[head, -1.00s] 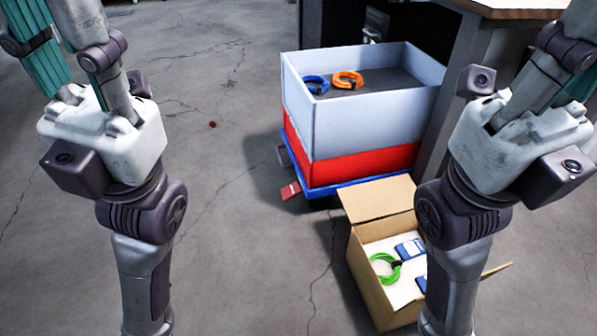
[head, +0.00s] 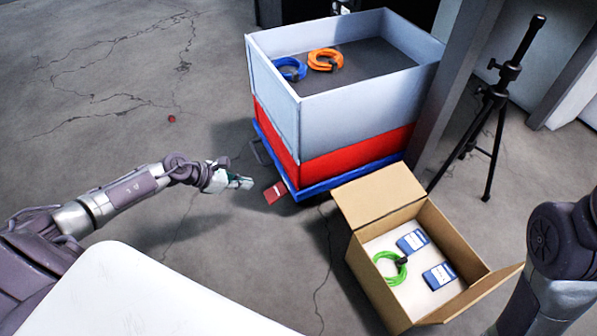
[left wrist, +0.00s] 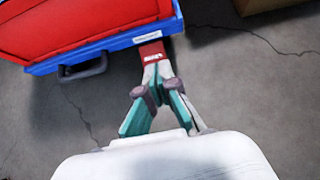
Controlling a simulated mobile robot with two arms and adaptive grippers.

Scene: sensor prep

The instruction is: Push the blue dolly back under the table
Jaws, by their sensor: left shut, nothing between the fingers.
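The blue dolly (head: 340,182) stands on the floor, carrying a red crate (head: 360,152) and a grey bin (head: 375,90). Its blue edge also shows in the left wrist view (left wrist: 110,48). A red pedal (head: 275,192) sticks out low at its near left corner. My left gripper (head: 246,183) is low, just left of the red pedal, fingers pointing toward it. In the left wrist view its fingertips (left wrist: 157,70) are together and empty, right by the red pedal (left wrist: 152,50); whether they touch is unclear. My right gripper is out of frame.
An open cardboard box (head: 380,200) with a green cable and two blue packs stands close in front of the dolly. A table leg (head: 455,85) is right of the dolly, with a black tripod (head: 490,125) beyond.

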